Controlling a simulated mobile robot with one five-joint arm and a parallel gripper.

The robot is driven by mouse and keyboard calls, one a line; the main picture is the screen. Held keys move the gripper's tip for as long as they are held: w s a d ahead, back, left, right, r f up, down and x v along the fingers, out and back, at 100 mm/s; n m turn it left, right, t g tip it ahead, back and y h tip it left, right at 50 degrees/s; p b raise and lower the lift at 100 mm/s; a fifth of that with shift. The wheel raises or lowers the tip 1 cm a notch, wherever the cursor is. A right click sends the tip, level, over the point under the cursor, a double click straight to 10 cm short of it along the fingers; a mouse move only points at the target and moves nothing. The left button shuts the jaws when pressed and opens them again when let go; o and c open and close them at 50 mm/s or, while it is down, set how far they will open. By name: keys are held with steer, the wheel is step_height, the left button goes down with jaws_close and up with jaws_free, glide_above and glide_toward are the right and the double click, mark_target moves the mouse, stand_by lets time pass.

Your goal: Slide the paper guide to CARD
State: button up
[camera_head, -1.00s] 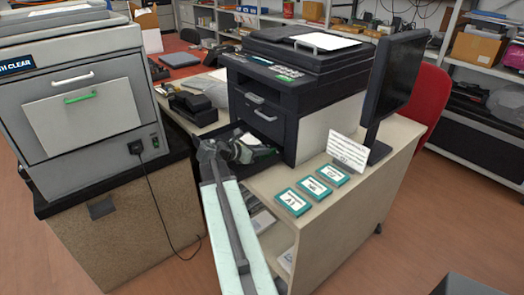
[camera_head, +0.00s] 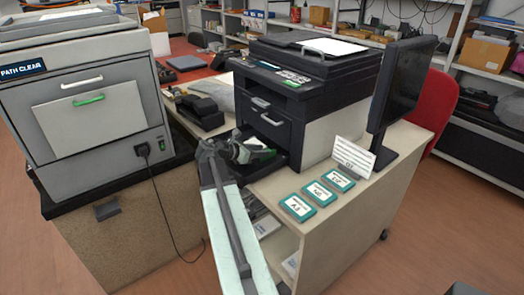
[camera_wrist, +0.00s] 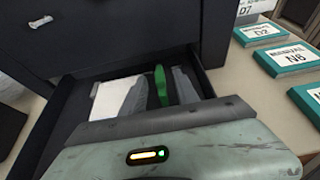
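The green paper guide (camera_wrist: 160,86) stands up in the open dark paper tray (camera_wrist: 62,112) of the black printer. In the wrist view my gripper (camera_wrist: 162,74) reaches into the tray, one grey finger on each side of the guide. Narrow dark gaps seem to show between the fingers and the guide, so the gripper looks open around it. White paper (camera_wrist: 107,97) lies in the tray to the left of the fingers. In the head view my gripper (camera_head: 258,152) is at the printer's tray (camera_head: 280,163), with a bit of green showing. Any CARD mark is not readable.
The printer (camera_head: 330,125) stands on a pale desk (camera_head: 345,215). Teal boxes (camera_head: 319,193), a white sign (camera_head: 354,157) and a monitor (camera_head: 402,85) are to its right. A grey machine (camera_head: 85,95) marked PATH CLEAR stands at the left.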

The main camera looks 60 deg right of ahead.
steer(key=p+v, duration=0.2)
steer(key=v, duration=0.5)
steer(key=shift+c, duration=0.3)
